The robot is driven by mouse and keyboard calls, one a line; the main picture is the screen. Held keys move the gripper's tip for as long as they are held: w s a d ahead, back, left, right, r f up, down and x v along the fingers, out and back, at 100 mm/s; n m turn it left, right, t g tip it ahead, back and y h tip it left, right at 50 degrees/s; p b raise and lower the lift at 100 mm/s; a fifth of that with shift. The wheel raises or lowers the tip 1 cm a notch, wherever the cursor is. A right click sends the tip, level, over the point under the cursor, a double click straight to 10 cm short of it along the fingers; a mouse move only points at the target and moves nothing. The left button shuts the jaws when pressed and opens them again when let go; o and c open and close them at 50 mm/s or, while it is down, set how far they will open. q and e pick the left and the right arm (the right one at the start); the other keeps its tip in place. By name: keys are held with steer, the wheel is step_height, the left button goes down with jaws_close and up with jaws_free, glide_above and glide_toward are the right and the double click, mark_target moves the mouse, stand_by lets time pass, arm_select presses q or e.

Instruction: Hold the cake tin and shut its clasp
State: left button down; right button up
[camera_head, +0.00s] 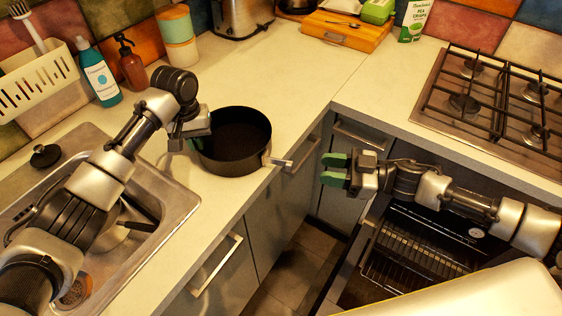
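The cake tin (207,157) is dark and round and stands on the worktop near its front edge. Its clasp (280,162) is a pale metal lever on the right side of the wall, sticking out away from the tin, so it stands open. My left gripper (197,133) is at the tin's left wall, with green finger pads at the rim; it looks closed on the wall, though the fingers are partly hidden. My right gripper (334,170) is to the right of the clasp, apart from it, with its two green fingers spread and nothing between them.
A sink (176,205) with dishes lies left of the tin, under my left arm. Bottles, canisters (178,37) and a toaster (240,16) stand at the back. A gas hob (490,95) is at the right. Below my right arm is an open oven (415,240). Worktop behind the tin is clear.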

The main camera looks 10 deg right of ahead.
mark_target(292, 166)
steer(key=w+a, duration=0.1)
steer(key=a, duration=0.2)
steer(key=w+a+f+m+t, duration=0.1)
steer(key=w+a, duration=0.1)
steer(key=a, duration=0.1)
steer(key=w+a+m+h, duration=0.1)
steer(key=w+a, duration=0.1)
steer(key=a, duration=0.1)
steer(key=shift+w+a+f+t, duration=0.15)
steer(key=shift+a+f+t, duration=0.15)
steer(key=shift+a+f, duration=0.1)
steer(key=shift+c, duration=0.3)
jaws_close()
